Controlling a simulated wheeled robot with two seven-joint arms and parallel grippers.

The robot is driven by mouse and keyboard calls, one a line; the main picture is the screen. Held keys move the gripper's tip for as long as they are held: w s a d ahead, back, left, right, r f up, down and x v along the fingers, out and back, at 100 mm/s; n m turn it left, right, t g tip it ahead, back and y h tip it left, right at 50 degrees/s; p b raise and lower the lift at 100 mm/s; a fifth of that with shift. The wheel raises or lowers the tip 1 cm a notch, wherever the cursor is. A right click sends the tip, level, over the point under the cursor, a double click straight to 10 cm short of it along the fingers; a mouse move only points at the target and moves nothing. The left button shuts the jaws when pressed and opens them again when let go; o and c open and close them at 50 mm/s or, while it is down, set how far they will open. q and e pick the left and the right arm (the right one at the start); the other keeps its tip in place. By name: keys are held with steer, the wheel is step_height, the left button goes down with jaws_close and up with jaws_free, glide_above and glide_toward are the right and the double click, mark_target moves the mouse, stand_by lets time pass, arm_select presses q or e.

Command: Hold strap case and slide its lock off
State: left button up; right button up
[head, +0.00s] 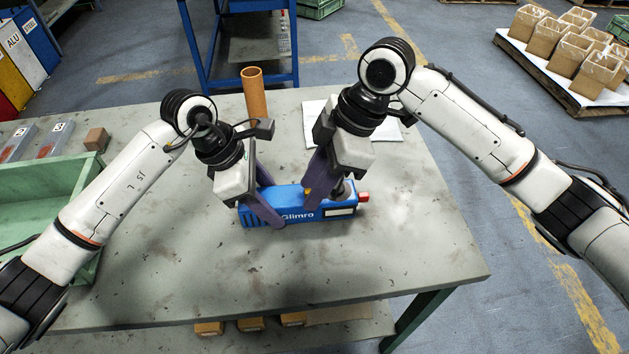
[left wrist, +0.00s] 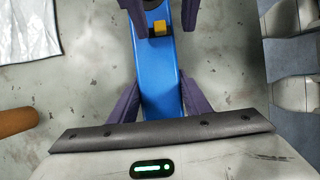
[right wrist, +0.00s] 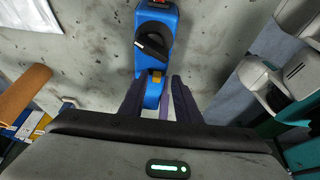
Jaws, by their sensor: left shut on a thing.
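The blue strap case (head: 298,217), marked Glimro, lies on the table with a red end (head: 363,197) at its right. My left gripper (head: 271,205) is shut on the case near its left end, one finger on each long side; the case also shows in the left wrist view (left wrist: 160,85). In the head view the right fingers partly hide the lock.
A brown tube (head: 255,92) stands behind the case, and a white sheet (head: 385,133) lies behind the right gripper. A green crate (head: 45,192), a small brown block (head: 96,139) and grey parts are at the left. The table's front and right are clear.

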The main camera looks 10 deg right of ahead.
steer(key=v, duration=1.2)
arm_select(q)
steer(key=o, duration=1.4)
steer(key=shift+r, duration=0.1)
steer(key=v, duration=1.1)
steer(key=shift+a+r, duration=0.25)
steer(key=shift+r, duration=0.1)
